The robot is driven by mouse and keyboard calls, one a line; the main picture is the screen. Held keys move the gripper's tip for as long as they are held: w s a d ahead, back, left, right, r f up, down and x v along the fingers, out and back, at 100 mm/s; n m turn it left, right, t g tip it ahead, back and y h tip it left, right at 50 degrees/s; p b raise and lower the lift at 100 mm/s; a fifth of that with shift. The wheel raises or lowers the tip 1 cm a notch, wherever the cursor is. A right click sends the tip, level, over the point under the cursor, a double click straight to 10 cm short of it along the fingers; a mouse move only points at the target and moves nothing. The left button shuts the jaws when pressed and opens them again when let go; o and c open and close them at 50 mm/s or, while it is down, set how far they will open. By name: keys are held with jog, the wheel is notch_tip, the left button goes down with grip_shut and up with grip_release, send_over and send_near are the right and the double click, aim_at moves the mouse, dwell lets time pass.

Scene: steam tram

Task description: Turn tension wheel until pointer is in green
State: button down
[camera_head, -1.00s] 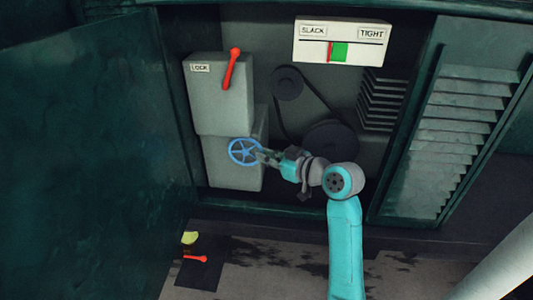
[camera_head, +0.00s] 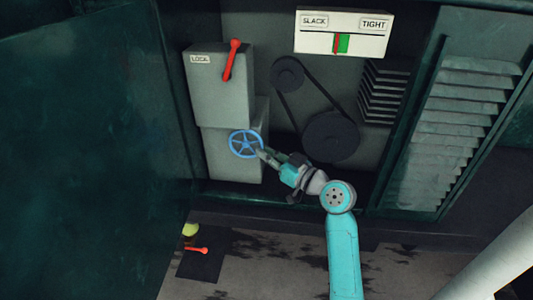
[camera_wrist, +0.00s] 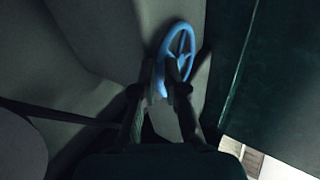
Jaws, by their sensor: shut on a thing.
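The blue spoked tension wheel (camera_head: 245,143) is on the front of the lower grey box in the cabinet. My gripper (camera_head: 261,152) is shut on the right part of its rim. In the wrist view the two fingers of my gripper (camera_wrist: 168,72) straddle the near rim of the wheel (camera_wrist: 184,42). The gauge (camera_head: 344,46), marked SLACK at left and TIGHT at right, hangs at the top of the cabinet. Its red pointer (camera_head: 337,43) stands over the left part of the green band (camera_head: 343,44).
A grey box marked LOCK (camera_head: 218,90) with a red lever (camera_head: 232,59) is above the wheel. A belt joins two dark pulleys (camera_head: 331,136) to the right. A dark open door (camera_head: 85,150) fills the left. A louvred panel (camera_head: 455,130) stands at right.

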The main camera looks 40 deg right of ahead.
jog(key=c, duration=1.2)
grip_release()
jog(key=shift+c, duration=0.2)
jog(key=s, duration=1.2)
jog(key=shift+d+f, duration=0.25)
jog(key=shift+d, duration=0.2)
jog(key=shift+w, duration=0.1)
